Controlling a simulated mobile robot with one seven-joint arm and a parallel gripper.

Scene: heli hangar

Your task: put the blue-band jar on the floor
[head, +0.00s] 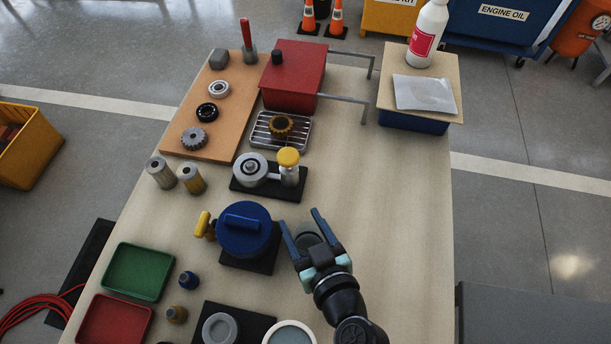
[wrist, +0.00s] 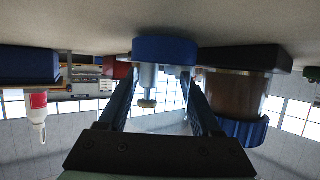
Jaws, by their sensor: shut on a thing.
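My gripper (head: 305,228) is over the middle of the tabletop (head: 390,200), right of the blue-lidded pot, with its fingers around a small dark round thing that I take to be the blue-band jar (head: 308,244). In the wrist view, which looks upside down, a broad blue band (wrist: 165,49) shows between the fingertips of my gripper (wrist: 167,80), close to the table surface. Whether it touches the table cannot be told. Most of the jar is hidden by the fingers in the head view. Grey floor (head: 525,235) shows right of the table.
The blue-lidded pot (head: 243,229) stands close on the left and also shows in the wrist view (wrist: 240,100). A yellow-knobbed fixture (head: 288,160) is behind. A grey box-like surface (head: 510,315) stands on the floor at lower right.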

